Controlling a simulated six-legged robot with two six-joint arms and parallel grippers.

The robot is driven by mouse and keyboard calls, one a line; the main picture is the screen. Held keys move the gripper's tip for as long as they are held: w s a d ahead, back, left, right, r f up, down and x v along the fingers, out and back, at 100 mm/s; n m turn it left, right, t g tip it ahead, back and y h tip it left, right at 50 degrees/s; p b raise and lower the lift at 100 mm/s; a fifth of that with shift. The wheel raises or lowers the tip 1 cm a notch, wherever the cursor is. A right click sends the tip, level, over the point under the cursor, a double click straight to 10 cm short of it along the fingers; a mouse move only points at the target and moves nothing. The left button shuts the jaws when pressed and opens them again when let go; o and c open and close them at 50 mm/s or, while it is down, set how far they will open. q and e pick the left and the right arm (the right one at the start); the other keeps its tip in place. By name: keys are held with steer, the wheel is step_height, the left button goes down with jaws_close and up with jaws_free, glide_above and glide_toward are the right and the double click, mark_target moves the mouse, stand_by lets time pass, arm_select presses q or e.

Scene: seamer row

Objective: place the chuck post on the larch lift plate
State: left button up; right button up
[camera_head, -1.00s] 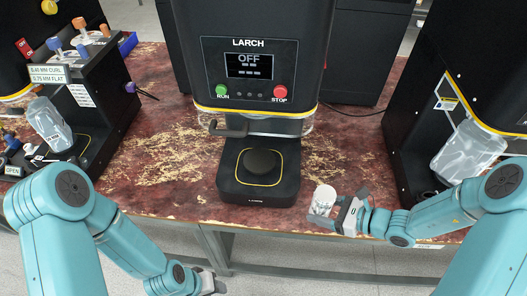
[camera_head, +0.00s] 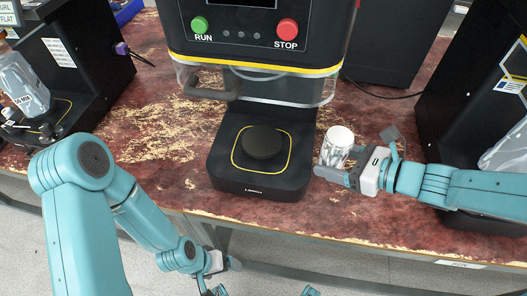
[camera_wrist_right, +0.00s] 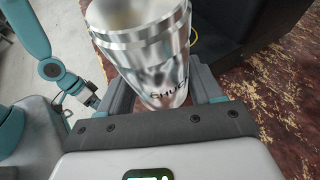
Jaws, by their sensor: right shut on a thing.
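The chuck post (camera_head: 336,148) is a shiny silver cylinder with a pale top. My right gripper (camera_head: 336,170) is shut on it and holds it upright, just right of the LARCH machine's black base. In the right wrist view the chuck post (camera_wrist_right: 148,55) stands between the fingers, with part of its lettering showing. The larch lift plate (camera_head: 262,142) is a bare black disc inside a yellow outline on that base. The post is apart from the plate. My left gripper (camera_head: 222,262) hangs low beyond the table's front edge; its fingers are unclear.
The LARCH machine (camera_head: 262,50) overhangs the back of the base, with a dark handle (camera_head: 207,88) at its left. Other black machines stand left (camera_head: 75,60) and right (camera_head: 465,110). The worn red tabletop (camera_head: 150,125) is clear left of the base.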

glide_above(264, 141)
steer(key=shift+s+d+r, duration=0.25)
steer(key=shift+s+d, duration=0.1)
steer(key=shift+d, duration=0.1)
steer(key=shift+w+a, duration=0.25)
steer(key=shift+a, duration=0.25)
step_height(264, 141, down, 3)
steer(key=shift+w+f+b, duration=0.1)
steer(key=shift+b, duration=0.55)
steer(key=shift+f, duration=0.25)
arm_select(q)
step_height(264, 141, down, 2)
steer(key=shift+s+a, duration=0.15)
arm_select(e)
steer(key=shift+r, duration=0.1)
steer(key=shift+f, duration=0.2)
steer(key=o, duration=1.1)
arm_select(q)
steer(key=shift+f, duration=0.15)
